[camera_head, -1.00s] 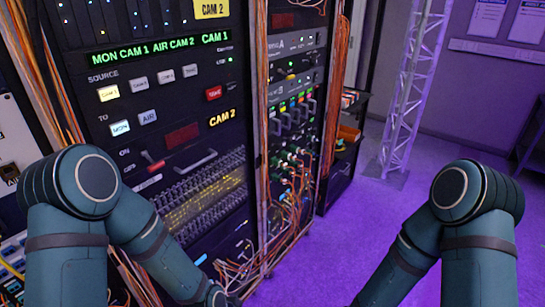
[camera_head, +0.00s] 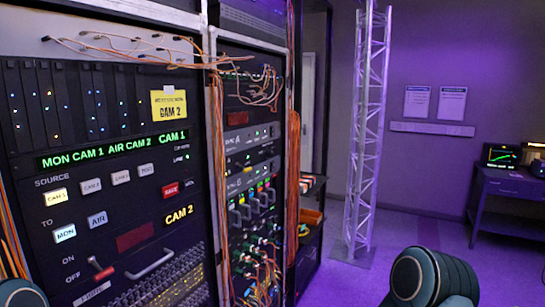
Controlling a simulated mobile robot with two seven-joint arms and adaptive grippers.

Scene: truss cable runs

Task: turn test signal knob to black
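I cannot make out which control is the test signal knob, and I can read no label for it or for black. The control rack (camera_head: 130,60) stands at the left, with a panel of lit green text, source buttons and a red lever (camera_head: 100,268). A second, narrower rack column (camera_head: 252,160) beside it carries small panels with dials and connectors, too small to read. Neither gripper is in view. Only part of my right arm shows at the bottom right and a bit of my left arm in the bottom left corner.
Orange cables (camera_head: 293,185) hang between and beside the racks. A silver truss (camera_head: 366,140) stands on a base plate in the middle right. A desk (camera_head: 505,190) with a screen (camera_head: 501,156) is at the far right. The purple floor (camera_head: 345,285) between is clear.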

